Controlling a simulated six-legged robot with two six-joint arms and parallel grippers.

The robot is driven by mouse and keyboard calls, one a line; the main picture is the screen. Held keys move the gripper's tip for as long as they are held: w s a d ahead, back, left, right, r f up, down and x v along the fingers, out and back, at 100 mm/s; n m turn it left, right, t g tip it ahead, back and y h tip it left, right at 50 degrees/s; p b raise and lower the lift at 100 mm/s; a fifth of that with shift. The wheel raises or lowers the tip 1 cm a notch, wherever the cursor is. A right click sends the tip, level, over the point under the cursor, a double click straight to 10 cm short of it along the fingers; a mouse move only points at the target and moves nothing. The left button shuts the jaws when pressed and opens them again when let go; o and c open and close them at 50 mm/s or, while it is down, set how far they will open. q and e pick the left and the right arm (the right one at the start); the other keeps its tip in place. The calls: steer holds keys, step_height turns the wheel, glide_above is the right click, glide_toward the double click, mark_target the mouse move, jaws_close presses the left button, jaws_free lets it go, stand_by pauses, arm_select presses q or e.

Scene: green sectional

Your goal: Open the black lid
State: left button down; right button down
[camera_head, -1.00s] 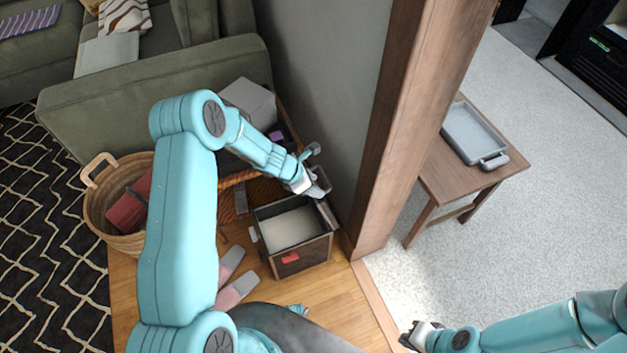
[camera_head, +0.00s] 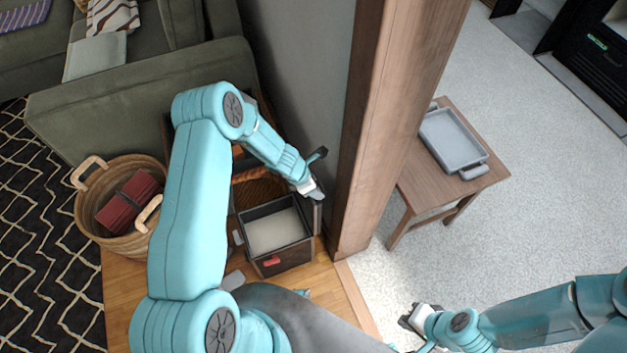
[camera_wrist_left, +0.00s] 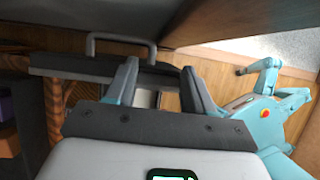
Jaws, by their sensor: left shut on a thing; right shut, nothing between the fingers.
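A dark box (camera_head: 271,265) with a red tag stands on the wood floor in the head view. Its top is open and its pale inside shows. The black lid (camera_head: 318,215) stands up along the box's right side, by the wall; my gripper hides part of it. My left gripper (camera_head: 315,191) is shut on the lid. In the left wrist view, the lid (camera_wrist_left: 85,67) shows as a dark slab running between the fingers of my left gripper (camera_wrist_left: 160,88), with a grey bar handle beyond. My right gripper (camera_head: 412,319) is shut and empty, away from the box.
A wooden post (camera_head: 372,150) rises just right of the box. A wicker basket (camera_head: 95,215) stands left, a green sofa (camera_head: 140,95) behind. A small table (camera_head: 440,190) with a grey tray (camera_head: 425,137) stands right. Pale floor lies open there.

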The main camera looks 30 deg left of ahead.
arm_select(q)
steer(key=shift+w+f, duration=0.1)
steer(key=shift+w, duration=0.05)
arm_select(e)
steer(key=shift+w+r, duration=0.2)
steer(key=shift+w, duration=0.25)
steer(key=shift+s, duration=0.1)
